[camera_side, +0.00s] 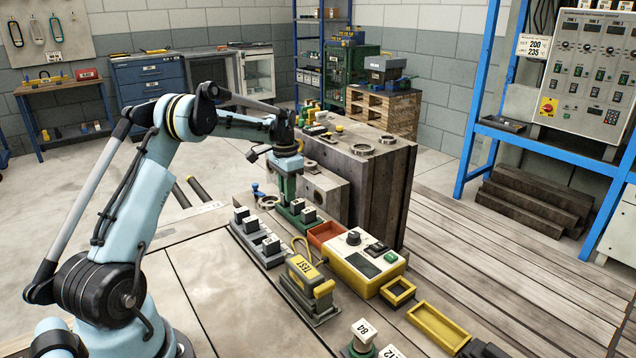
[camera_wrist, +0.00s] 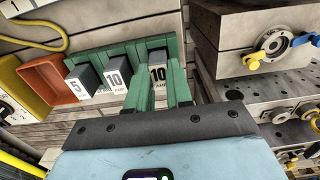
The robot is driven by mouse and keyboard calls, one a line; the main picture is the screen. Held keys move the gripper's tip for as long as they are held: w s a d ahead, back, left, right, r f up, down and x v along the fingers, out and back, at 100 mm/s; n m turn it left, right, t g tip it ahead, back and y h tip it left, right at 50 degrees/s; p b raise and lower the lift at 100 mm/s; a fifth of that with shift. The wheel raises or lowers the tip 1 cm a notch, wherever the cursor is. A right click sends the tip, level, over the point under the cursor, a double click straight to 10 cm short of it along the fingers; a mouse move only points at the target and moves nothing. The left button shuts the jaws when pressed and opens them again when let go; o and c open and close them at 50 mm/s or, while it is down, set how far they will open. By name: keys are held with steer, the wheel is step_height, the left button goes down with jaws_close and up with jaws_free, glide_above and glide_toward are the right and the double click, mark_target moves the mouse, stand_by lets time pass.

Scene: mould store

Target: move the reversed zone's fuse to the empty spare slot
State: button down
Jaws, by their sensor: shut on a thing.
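My gripper (camera_wrist: 160,92) has two green fingers shut on a white-fronted fuse marked 10 AMP (camera_wrist: 158,75) at one end of the green fuse block. In the side view my gripper (camera_side: 287,192) reaches straight down to the far end of the green fuse block (camera_side: 311,226), and the held fuse is hidden there. I cannot tell if the held fuse is fully seated or slightly raised. Beside it in the wrist view are another 10 fuse (camera_wrist: 116,76) and a 5 fuse (camera_wrist: 83,82).
An orange tray (camera_side: 327,233) adjoins the green block's near end. A large steel mould (camera_side: 372,190) rises close on the right. A control panel (camera_side: 588,75) hangs behind.

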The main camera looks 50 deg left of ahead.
steer(key=shift+f, duration=0.1)
stand_by(0.3)
steer(key=c, duration=0.9)
jaws_free()
steer(key=shift+c, duration=0.2)
steer(key=shift+r, duration=3.8)
